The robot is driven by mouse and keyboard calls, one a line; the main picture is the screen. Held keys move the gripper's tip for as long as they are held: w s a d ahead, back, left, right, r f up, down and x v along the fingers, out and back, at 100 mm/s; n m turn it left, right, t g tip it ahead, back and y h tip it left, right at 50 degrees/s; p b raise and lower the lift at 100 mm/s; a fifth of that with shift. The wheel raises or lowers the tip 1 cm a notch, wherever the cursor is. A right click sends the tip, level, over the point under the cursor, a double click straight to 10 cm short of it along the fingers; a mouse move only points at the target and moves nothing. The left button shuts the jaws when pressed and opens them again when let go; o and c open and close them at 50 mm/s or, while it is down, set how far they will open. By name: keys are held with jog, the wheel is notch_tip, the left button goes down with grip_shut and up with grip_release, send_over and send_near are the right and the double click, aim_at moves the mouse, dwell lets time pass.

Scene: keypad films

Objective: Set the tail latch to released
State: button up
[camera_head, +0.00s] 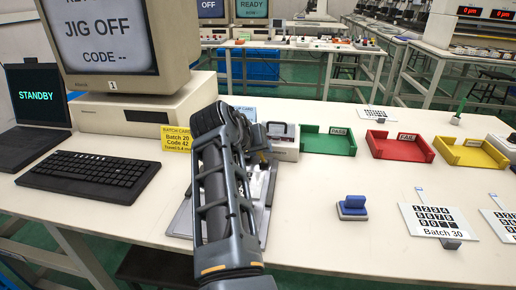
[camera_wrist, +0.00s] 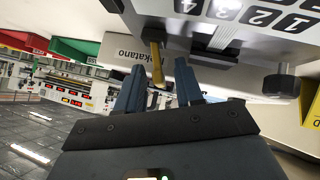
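In the wrist view my gripper (camera_wrist: 158,88) has its two blue-grey fingers apart. A brass-coloured lever (camera_wrist: 156,62) stands in line with the gap between them; I cannot tell whether either finger touches it. It may be the tail latch, but no label shows this. The lever is close to a grey jig plate carrying a number keypad film (camera_wrist: 255,14). A dark clamp-like block (camera_wrist: 213,52) and a black knob (camera_wrist: 282,83) are also at the plate. In the head view my arm covers most of the jig (camera_head: 180,222), and my fingertips are hidden.
The monitor (camera_head: 105,38) reads JIG OFF, CODE --. The laptop (camera_head: 38,95) reads STANDBY. A keyboard (camera_head: 88,176) and yellow batch card (camera_head: 176,139) lie left. Green (camera_head: 328,144), red (camera_head: 400,149) and yellow (camera_head: 470,155) trays, a blue stamp-like block (camera_head: 352,207) and Batch 30 film (camera_head: 437,219) lie right.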

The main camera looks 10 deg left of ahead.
jog(key=shift+c, duration=0.5)
grip_shut()
jog(key=shift+a+f+n+h, duration=0.2)
jog(key=shift+a+n+h, duration=0.2)
jog(key=shift+h, duration=0.4)
jog(key=shift+o, duration=0.5)
grip_release()
jog(key=shift+r, duration=0.1)
